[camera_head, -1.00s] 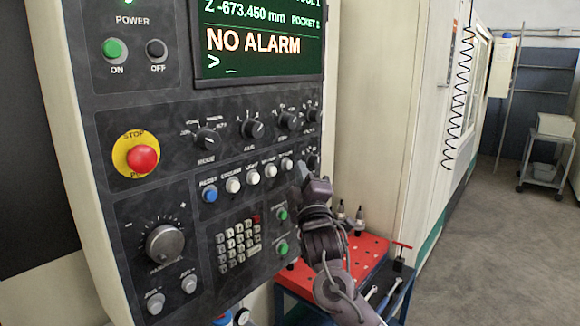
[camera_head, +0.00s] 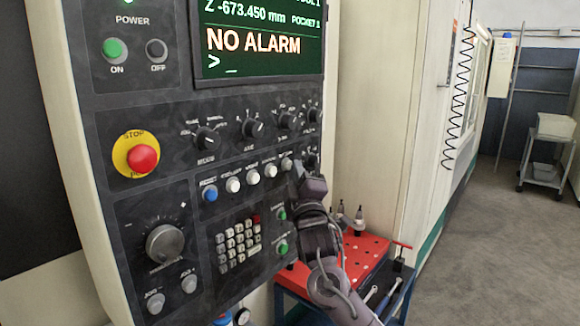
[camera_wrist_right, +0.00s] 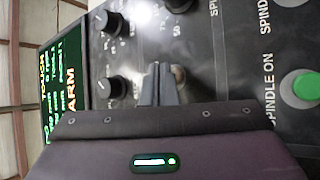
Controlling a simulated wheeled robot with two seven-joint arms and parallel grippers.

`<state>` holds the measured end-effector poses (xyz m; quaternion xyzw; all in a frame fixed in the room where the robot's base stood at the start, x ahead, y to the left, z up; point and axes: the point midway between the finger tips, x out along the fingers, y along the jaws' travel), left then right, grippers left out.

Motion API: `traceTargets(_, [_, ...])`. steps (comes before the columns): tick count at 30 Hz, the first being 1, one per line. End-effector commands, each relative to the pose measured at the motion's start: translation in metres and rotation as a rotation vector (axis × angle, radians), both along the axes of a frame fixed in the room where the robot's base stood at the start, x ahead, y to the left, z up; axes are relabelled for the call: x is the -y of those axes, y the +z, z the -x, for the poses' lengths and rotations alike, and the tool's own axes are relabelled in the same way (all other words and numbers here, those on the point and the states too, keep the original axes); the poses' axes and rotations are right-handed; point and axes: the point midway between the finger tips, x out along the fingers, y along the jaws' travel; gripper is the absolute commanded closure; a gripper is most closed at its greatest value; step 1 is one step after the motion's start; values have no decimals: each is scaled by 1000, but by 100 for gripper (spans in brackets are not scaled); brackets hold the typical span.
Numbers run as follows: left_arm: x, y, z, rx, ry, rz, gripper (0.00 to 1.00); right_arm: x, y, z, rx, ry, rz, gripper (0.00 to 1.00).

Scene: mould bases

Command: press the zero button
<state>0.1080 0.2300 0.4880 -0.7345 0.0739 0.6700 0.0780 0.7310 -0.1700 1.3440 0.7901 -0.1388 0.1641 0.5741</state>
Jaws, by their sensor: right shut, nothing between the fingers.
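A row of push buttons runs across the control panel (camera_head: 160,100): a blue one (camera_head: 210,193) at the left, then several white ones, such as this white button (camera_head: 251,177). Their labels are too small and blurred to tell which is the zero button. My right gripper (camera_head: 297,170) is at the right end of this row, close to the panel, and hides part of that area. In the right wrist view its fingers (camera_wrist_right: 160,84) are shut, empty and pointed at the panel. My left gripper is not in view.
Black knobs (camera_head: 253,128) sit above the row. A keypad (camera_head: 238,242) and green spindle buttons (camera_head: 282,248) lie below it. The red emergency stop (camera_head: 143,159) is at the left. A red-topped cart (camera_head: 365,252) with tools stands right of the panel.

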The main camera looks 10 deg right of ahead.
Motion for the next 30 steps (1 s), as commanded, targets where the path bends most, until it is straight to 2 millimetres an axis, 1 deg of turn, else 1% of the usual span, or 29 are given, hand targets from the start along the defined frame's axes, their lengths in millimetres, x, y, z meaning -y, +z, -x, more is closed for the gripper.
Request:
traceTargets(22, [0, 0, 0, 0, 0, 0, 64, -4, 0, -4, 0, 0, 0, 100])
traceTargets(30, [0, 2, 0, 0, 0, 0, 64, 2, -1, 3, -1, 0, 0, 100])
